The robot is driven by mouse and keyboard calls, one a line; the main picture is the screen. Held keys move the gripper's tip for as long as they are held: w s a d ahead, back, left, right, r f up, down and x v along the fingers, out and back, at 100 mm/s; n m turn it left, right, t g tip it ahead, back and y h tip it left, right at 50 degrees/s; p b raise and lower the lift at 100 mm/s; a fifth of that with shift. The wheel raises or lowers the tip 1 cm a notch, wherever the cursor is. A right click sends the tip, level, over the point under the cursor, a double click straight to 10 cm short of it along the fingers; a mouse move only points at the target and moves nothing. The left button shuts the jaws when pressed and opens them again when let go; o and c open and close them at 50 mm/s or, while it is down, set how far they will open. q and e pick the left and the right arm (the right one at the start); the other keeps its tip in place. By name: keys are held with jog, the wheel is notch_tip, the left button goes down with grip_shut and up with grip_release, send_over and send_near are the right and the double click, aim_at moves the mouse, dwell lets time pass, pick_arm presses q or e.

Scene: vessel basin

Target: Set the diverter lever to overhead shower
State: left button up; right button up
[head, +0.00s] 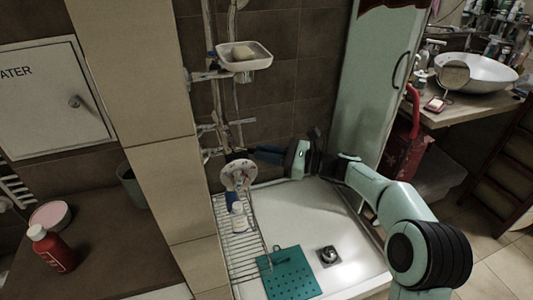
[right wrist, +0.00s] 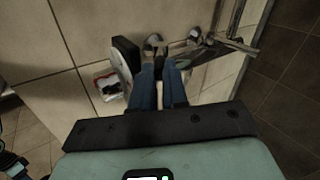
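The shower mixer (head: 226,152) is on the brown tiled wall, with pipes running up from it. A round pale dial plate (head: 238,175) with small coloured marks sits just below. In the right wrist view, metal fittings (right wrist: 195,40) lie just beyond the fingertips. My right gripper (head: 252,152) reaches in from the right, with its blue fingers at the mixer. In the right wrist view its fingers (right wrist: 160,68) are close together, with a small dark part at their tips that may be the diverter lever. I cannot tell whether they grip it. My left gripper is out of view.
A soap dish (head: 245,56) hangs above the mixer. A wire rack (head: 240,245) with bottles stands below it. The white shower tray (head: 310,215) holds a teal mat (head: 290,272). A glass panel (head: 375,80) stands behind my right arm.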

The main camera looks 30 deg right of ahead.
jog(key=shift+s+a+m+t+h+b, duration=0.4)
jog(key=shift+m+t+h+b, duration=0.25)
jog(key=shift+b, duration=0.2)
grip_shut()
jog(key=o, duration=0.7)
grip_release()
jog(key=shift+c, duration=0.2)
jog(key=shift+w, duration=0.1)
